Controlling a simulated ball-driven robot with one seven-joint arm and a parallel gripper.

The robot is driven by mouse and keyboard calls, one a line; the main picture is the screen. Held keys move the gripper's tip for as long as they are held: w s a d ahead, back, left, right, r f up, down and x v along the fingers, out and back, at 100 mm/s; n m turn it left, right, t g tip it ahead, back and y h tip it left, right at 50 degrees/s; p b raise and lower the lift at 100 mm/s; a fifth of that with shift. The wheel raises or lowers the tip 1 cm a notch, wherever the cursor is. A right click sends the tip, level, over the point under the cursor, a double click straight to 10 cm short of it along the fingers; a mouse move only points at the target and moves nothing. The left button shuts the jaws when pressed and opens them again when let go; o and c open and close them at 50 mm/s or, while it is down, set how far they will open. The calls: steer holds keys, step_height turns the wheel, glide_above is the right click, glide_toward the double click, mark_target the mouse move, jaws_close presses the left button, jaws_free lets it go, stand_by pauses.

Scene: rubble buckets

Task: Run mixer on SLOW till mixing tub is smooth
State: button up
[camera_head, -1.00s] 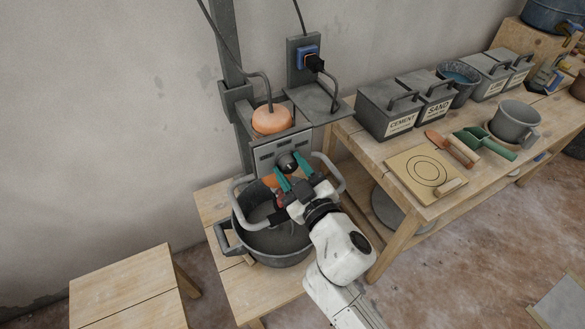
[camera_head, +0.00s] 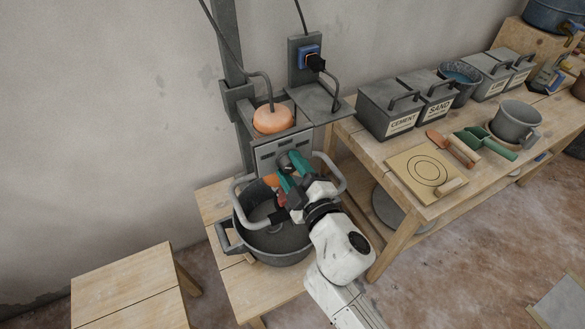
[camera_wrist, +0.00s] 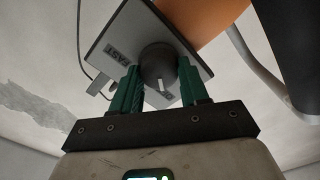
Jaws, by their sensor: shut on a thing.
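The mixer has an orange motor cap (camera_head: 273,119) and a grey control box (camera_head: 272,152), with grey handlebars on both sides. The grey mixing tub (camera_head: 262,252) stands below it; its inside is dark and the texture of its contents is unclear. My gripper (camera_head: 291,170) is at the front of the control box, its teal fingers on either side of the round black speed knob. In the wrist view the fingers are shut on the knob (camera_wrist: 157,64), in front of a plate (camera_wrist: 124,34) reading FAST. A white mark shows on the knob's lower edge; the SLOW label is not visible.
The wooden bench (camera_head: 215,205) bears the tub. At the right a table (camera_head: 345,145) holds lidded cement (camera_head: 388,108) and sand (camera_head: 428,96) boxes, trowels and a grey mug (camera_head: 515,123). A cable runs to the wall socket (camera_head: 307,57). A low stool (camera_head: 125,285) stands left.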

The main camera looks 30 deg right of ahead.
steer(key=shift+w+r, duration=0.1)
steer(key=shift+r, duration=0.05)
steer(key=o, duration=1)
steer(key=shift+o, duration=0.2)
steer(key=shift+a, duration=0.1)
steer(key=shift+f, duration=0.2)
steer(key=shift+s+f, duration=0.1)
steer(key=shift+s, duration=0.25)
steer(key=s+b, duration=0.3)
steer(key=s, duration=0.7)
